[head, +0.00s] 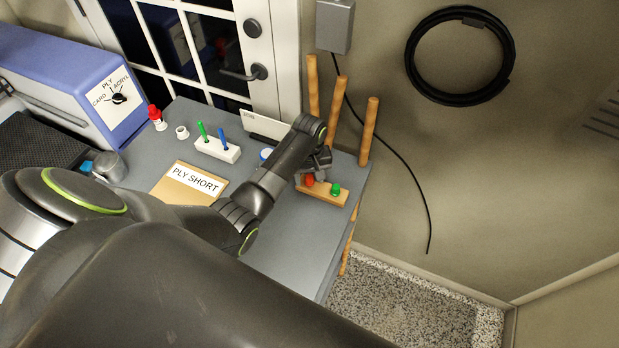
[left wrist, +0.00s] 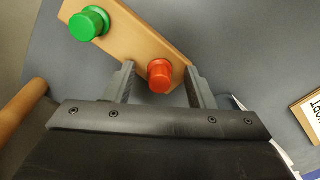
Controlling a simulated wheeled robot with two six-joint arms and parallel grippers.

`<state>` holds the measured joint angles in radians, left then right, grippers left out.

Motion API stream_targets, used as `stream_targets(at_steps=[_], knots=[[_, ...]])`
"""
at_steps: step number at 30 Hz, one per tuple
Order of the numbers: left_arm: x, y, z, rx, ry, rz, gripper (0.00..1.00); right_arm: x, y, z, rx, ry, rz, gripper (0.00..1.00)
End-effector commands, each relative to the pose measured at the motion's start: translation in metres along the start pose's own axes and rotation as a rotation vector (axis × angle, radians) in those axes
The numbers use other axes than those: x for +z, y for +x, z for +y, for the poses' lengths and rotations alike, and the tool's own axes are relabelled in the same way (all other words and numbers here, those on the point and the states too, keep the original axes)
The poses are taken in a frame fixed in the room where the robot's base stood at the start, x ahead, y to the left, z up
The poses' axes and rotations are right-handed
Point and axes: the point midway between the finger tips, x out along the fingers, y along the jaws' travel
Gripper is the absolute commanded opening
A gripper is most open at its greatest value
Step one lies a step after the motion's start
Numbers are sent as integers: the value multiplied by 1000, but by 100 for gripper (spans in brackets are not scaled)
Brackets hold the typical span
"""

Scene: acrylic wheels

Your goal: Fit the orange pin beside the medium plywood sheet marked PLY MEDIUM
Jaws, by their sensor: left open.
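A wooden block (head: 322,194) near the table's right edge bears an orange-red knobbed pin (head: 309,181) and a green knobbed pin (head: 335,189). My left gripper (head: 313,169) is at the orange-red pin. In the left wrist view my gripper (left wrist: 160,70) is open, with one finger on either side of the orange-red pin (left wrist: 160,76). The green pin (left wrist: 89,23) stands outside the fingers on the same block (left wrist: 128,40). No sheet marked PLY MEDIUM can be seen; a sheet (head: 187,195) on the table reads PLY SHORT. My right gripper is not in view.
Upright wooden posts (head: 369,132) stand at the table's right end. A white holder (head: 217,150) bears a green and a blue pen. A red-topped bottle (head: 156,117) and a blue machine (head: 75,85) are at the left. Bare grey table lies in front of the block.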

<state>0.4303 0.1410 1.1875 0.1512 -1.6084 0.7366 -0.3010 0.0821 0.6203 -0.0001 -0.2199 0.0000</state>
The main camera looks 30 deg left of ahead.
Motion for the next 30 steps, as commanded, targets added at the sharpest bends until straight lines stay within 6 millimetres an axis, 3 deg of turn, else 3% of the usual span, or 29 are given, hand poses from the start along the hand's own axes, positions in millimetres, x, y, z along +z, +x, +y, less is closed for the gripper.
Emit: stream_targets(at_steps=[7, 18, 26, 30], knots=[[0, 2, 0, 0, 0, 0, 50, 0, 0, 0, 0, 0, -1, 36], [0, 1, 0, 0, 0, 1, 2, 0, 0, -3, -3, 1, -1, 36], [0, 0, 0, 1, 0, 2, 2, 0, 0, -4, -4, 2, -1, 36], [-1, -12, 1, 2, 1, 4, 2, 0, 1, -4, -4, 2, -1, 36]])
